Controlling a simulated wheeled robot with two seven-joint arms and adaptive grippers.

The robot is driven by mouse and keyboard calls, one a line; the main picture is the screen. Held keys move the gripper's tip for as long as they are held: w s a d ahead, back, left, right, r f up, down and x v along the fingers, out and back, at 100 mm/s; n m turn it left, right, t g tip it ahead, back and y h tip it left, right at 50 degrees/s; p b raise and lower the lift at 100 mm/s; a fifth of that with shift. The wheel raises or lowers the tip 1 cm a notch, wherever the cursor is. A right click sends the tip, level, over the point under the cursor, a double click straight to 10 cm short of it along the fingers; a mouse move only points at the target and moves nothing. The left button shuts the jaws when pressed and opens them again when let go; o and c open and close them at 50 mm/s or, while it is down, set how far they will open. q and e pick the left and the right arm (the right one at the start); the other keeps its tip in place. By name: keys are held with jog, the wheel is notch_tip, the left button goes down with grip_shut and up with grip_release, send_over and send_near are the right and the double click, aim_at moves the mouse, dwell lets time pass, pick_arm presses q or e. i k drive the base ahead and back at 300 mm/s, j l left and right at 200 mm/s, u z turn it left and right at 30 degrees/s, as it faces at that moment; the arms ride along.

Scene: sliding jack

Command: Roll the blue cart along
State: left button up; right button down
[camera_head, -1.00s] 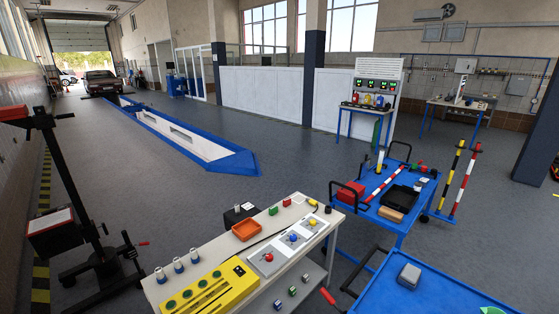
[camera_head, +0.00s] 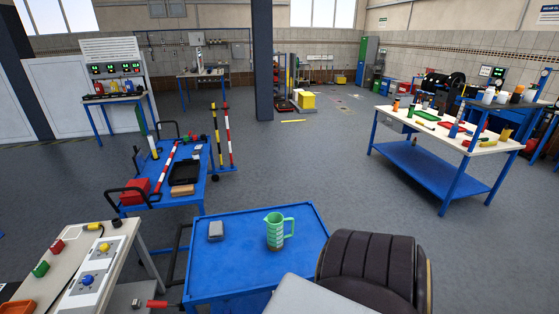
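A blue cart (camera_head: 249,260) stands in the lower middle, close in front of me. A grey block (camera_head: 216,231) and a green measuring jug (camera_head: 276,231) stand on its top. Neither of my grippers is in view.
A cream workbench (camera_head: 73,270) stands left of the near cart. Striped posts (camera_head: 229,135) stand behind the far cart. A blue-legged table (camera_head: 418,165) is at the right. The floor in the middle is open.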

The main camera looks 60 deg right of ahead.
aim_at(240, 269)
jog(key=z, duration=1.8)
